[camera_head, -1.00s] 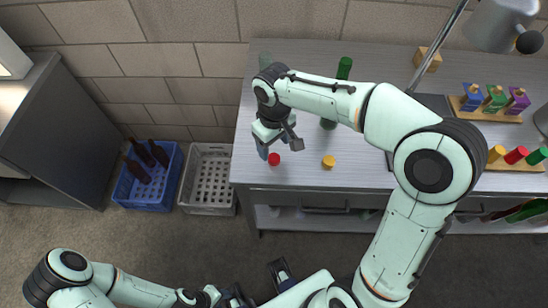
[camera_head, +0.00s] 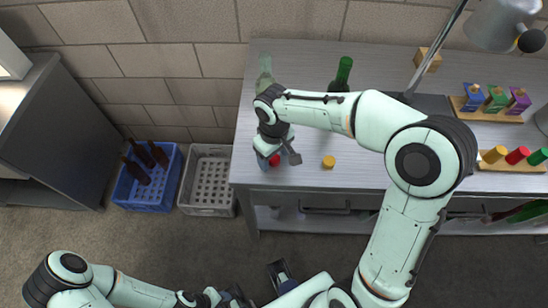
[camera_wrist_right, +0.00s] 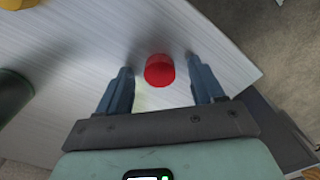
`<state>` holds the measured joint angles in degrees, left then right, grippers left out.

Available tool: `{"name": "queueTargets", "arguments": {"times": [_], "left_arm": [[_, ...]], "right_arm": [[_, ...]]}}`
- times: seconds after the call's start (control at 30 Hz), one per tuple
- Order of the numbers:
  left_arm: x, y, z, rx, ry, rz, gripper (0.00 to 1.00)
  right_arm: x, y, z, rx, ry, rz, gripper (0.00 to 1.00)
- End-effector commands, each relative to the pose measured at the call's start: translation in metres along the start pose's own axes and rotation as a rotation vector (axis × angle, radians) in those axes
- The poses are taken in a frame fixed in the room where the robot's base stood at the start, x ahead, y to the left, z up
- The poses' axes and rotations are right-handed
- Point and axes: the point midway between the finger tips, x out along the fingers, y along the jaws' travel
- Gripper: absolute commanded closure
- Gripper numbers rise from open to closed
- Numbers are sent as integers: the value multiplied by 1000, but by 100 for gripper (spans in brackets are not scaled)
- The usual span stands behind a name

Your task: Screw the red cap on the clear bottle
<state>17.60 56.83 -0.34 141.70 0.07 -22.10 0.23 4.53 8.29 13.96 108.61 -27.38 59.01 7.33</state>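The red cap (camera_head: 275,160) is on the grey counter near its front left corner, partly covered by my right gripper (camera_head: 276,158). In the right wrist view the red cap (camera_wrist_right: 159,70) lies between the two blue-grey fingertips of the open gripper (camera_wrist_right: 159,67). Gaps show on both sides of it. The clear bottle (camera_head: 264,76), pale and see-through, stands upright at the counter's left edge, behind my right gripper; its lower part is hidden. My left arm is folded low in the head view, and its gripper's opening cannot be made out.
A yellow cap (camera_head: 328,162) lies to the right of the gripper. A green bottle (camera_head: 343,76) stands behind my right forearm. Racks of coloured pieces sit at the right. Left of the counter, a blue crate (camera_head: 148,205) and a grey crate (camera_head: 207,209) are on the floor.

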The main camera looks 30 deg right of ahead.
Motion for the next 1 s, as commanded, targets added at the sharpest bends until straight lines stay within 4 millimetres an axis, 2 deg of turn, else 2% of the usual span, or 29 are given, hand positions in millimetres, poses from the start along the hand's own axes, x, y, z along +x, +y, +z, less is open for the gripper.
{"name": "queueTargets", "arguments": {"times": [0.03, 0.17, 0.2, 0.67, 0.87, 1.0], "left_arm": [[0, 0, 0, 0, 0, 0, 57], [0, 0, 0, 0, 0, 0, 57], [0, 0, 0, 0, 0, 0, 57], [-1, 0, 0, 0, 0, 0, 57], [-5, 2, 0, 1, 2, 1, 57], [-10, 4, -1, 1, 4, 1, 57]], "right_arm": [[0, 0, 0, 0, 0, 0, 46], [0, 0, 0, 0, 0, 0, 88], [0, 0, 0, 0, 0, 0, 92], [-5, 0, 0, 0, 1, 1, 93], [-29, 0, -1, 0, 4, 0, 93], [-63, 0, -1, 0, 7, 1, 93]]}}
